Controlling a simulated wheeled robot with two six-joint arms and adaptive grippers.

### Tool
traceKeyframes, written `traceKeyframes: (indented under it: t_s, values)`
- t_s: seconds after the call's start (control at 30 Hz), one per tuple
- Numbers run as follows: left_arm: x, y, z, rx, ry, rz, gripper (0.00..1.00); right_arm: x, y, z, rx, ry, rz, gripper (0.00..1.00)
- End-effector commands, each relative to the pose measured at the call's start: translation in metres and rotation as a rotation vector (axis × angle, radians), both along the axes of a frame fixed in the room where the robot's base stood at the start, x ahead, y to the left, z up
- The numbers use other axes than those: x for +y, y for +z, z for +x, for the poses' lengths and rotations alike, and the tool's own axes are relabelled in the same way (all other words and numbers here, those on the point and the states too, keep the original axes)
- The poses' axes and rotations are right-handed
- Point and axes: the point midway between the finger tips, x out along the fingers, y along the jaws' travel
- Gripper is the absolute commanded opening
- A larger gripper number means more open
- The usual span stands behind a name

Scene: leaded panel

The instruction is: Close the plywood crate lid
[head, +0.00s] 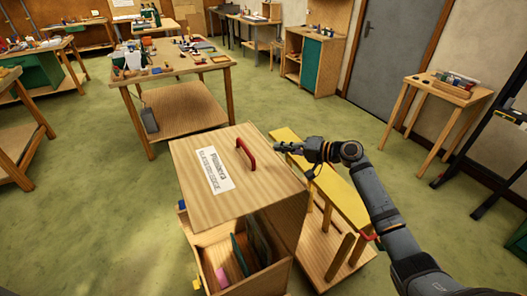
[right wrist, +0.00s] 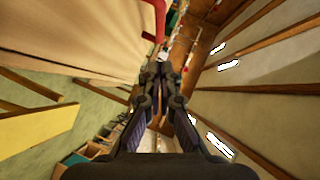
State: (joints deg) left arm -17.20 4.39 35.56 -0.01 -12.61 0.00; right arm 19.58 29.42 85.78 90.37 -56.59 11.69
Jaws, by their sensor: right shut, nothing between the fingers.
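The plywood crate (head: 199,239) stands in the lower middle of the head view, with coloured sheets upright in its open front. Its plywood lid (head: 245,195) is raised over the crate, leaving a gap on the near side. The lid carries a white label (head: 215,170) and a red handle (head: 243,152). My right gripper (head: 279,147) is shut and empty, just right of the handle and apart from it. In the right wrist view, the shut fingers (right wrist: 160,72) point past a pale wooden surface on the left, with a red part at the top. My left gripper is out of view.
A yellow-topped wooden bench (head: 335,188) stands close to the crate's right side, under my right arm. A cluttered worktable (head: 185,68) stands behind. A small table (head: 470,95) and a grey door (head: 385,50) are at the right. Green floor is free at the left.

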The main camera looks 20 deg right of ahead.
Motion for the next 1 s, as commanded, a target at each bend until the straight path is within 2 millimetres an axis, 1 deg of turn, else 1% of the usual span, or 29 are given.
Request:
traceKeyframes:
  t_s: [0.03, 0.2, 0.3, 0.43, 0.57, 1.0]
  values:
    - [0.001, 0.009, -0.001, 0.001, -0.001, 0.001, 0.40, 0.009, 0.004, 0.008, 0.000, -0.001, 0.009, 0.00]
    - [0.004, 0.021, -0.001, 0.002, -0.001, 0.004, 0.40, 0.034, -0.006, 0.031, 0.002, -0.001, 0.005, 0.00]
    - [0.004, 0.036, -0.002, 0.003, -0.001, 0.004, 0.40, 0.046, -0.012, 0.019, 0.004, 0.001, 0.000, 0.00]
    - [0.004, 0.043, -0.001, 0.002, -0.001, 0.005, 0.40, 0.056, -0.019, 0.011, 0.003, 0.000, -0.002, 0.00]
    - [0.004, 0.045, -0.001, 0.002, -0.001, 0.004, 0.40, 0.061, -0.023, 0.008, 0.001, -0.001, -0.001, 0.00]
    - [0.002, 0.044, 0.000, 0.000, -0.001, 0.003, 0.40, 0.062, -0.026, 0.007, -0.001, -0.001, -0.010, 0.00]
